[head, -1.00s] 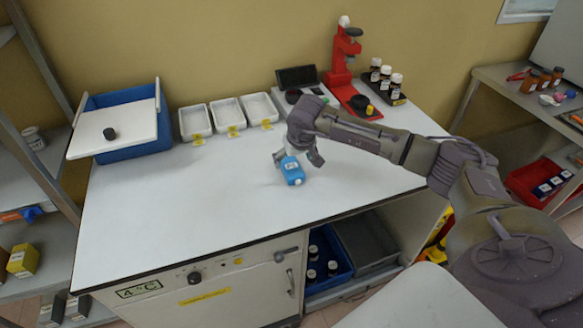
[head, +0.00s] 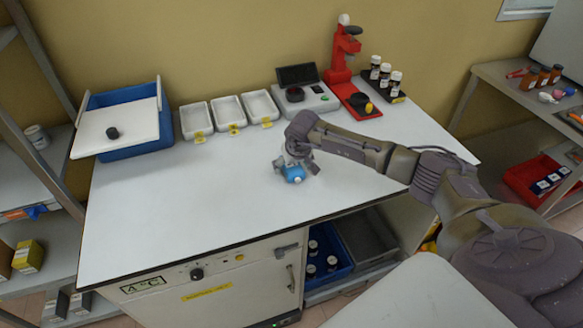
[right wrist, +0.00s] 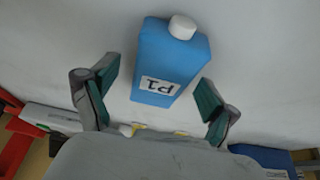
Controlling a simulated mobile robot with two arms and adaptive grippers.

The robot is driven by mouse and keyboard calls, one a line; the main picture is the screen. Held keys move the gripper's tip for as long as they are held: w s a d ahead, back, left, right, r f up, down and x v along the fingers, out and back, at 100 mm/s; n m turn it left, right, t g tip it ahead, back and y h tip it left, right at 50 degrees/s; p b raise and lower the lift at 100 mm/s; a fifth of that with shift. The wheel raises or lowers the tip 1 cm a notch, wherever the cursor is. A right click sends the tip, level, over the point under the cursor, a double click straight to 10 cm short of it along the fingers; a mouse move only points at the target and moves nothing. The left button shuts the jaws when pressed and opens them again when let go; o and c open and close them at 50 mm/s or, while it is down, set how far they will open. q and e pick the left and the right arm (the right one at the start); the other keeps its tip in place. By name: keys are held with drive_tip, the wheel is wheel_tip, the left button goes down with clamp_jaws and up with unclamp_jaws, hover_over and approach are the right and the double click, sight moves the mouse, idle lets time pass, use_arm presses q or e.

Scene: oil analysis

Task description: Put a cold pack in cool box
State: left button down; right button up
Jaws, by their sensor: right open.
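A blue cold pack (head: 294,175) with a white cap lies on the white worktop, near the middle. In the right wrist view the cold pack (right wrist: 168,62) shows a label reading "P1". My right gripper (right wrist: 158,88) is open, with one finger on each side of the pack's labelled end; I see gaps between the fingers and the pack. In the head view the right gripper (head: 298,165) is low over the pack and partly hides it. The blue cool box (head: 135,148) stands at the left; its white lid (head: 120,125) with a black knob sits askew, leaving the back part uncovered.
Three white trays (head: 228,112) with yellow tags stand right of the cool box. A white instrument (head: 315,103), a red stand (head: 342,65) and a black rack of bottles (head: 388,82) stand at the back right. The worktop's front left is clear.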

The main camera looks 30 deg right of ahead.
drive_tip(key=shift+f+b, duration=0.2)
drive_tip(key=shift+b, duration=0.1)
idle(0.4)
drive_tip(key=c, duration=1.5)
